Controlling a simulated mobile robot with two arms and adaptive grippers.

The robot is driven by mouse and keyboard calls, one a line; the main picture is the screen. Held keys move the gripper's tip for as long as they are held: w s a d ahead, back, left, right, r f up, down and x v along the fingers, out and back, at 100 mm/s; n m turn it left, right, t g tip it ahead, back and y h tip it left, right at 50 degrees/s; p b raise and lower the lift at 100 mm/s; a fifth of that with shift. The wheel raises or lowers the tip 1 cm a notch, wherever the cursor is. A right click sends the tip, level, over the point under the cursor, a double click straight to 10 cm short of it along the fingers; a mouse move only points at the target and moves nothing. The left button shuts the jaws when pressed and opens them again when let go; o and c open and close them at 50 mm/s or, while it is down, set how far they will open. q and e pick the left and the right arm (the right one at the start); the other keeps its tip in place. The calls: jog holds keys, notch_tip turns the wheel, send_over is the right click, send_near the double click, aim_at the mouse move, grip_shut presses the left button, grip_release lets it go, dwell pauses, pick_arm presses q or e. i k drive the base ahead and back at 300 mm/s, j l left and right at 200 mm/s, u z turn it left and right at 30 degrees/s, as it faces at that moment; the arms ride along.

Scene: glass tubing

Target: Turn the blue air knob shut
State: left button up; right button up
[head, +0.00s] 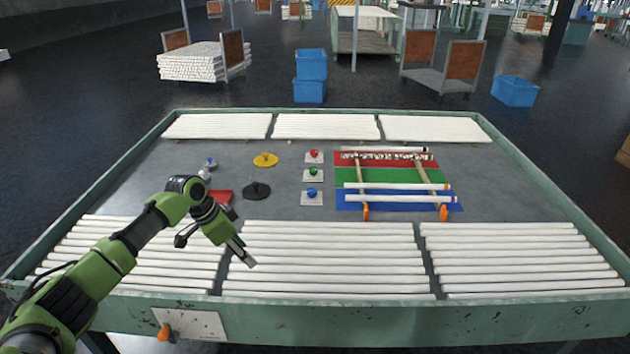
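A small blue knob (211,162) stands at the left of the grey table top, just behind a small pale round part (204,175). A second blue knob (312,191) sits on a white plate in the middle, in front of a green knob (313,171) and a red knob (314,153). I cannot tell from the view which blue one is the air knob, or how either is turned. My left gripper (249,260) points down over the front middle tubes, well apart from both blue knobs; its finger gap is too small to read. My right gripper is out of view.
White tubes (330,262) lie in rows along the front and back. A yellow disc (265,160), a black disc (257,190) and a red item (221,196) lie near my arm. Red, green and blue strips (375,205) carry tubes at right. An orange handle (165,333) is on the front.

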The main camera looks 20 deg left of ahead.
aim_at(312, 192)
jog(key=i, duration=1.55)
